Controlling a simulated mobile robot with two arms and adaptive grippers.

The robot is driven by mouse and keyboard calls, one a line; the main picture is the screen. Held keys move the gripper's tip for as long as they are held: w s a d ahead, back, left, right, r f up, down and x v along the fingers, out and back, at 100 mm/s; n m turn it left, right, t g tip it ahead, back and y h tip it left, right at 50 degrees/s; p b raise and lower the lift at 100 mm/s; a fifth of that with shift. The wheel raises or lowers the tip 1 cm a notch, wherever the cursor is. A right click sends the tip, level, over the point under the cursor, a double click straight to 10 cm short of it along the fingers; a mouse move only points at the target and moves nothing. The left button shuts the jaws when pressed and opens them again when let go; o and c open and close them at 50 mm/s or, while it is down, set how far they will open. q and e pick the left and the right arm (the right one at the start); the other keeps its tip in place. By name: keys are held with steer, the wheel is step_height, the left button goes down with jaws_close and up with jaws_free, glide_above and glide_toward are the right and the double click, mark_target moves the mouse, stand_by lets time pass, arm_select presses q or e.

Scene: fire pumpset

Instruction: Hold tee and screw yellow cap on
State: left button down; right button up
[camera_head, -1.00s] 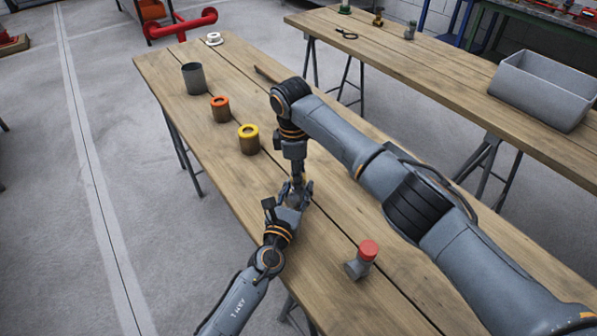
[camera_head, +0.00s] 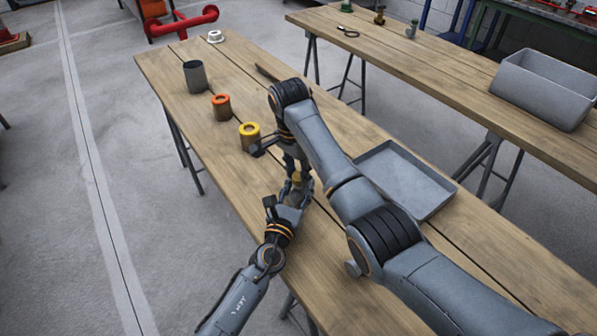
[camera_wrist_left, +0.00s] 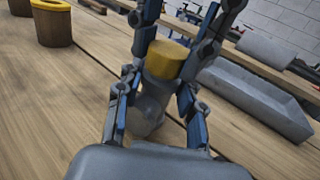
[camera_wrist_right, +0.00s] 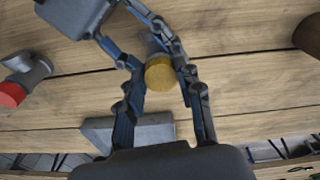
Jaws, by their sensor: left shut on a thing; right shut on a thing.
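The grey tee (camera_wrist_left: 150,105) stands between the fingers of my left gripper (camera_wrist_left: 155,104), which is shut on it just above the table. The yellow cap (camera_wrist_left: 167,60) sits at the upper end of the tee, touching it or nearly so; how far it is threaded I cannot tell. My right gripper (camera_wrist_right: 162,90) comes from above and is shut on the yellow cap, which shows between its fingers in the right wrist view (camera_wrist_right: 160,75). In the head view the cap (camera_head: 296,178) is small, directly above the left gripper (camera_head: 296,194).
A yellow-rimmed pot (camera_head: 249,136), an orange-rimmed pot (camera_head: 221,107) and a grey cup (camera_head: 195,77) stand along the table's left side. A grey tray (camera_head: 405,180) lies right of my right arm. Another tee (camera_wrist_right: 32,72) with a red cap (camera_wrist_right: 11,95) is near.

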steer(key=shift+s+m, duration=0.1)
steer(key=shift+m, duration=0.9)
steer(key=o, duration=1)
steer(key=shift+a+r, duration=0.15)
steer(key=shift+r, duration=1)
steer(key=shift+a+r, duration=0.1)
steer(key=shift+r, duration=1)
steer(key=shift+c, duration=0.3)
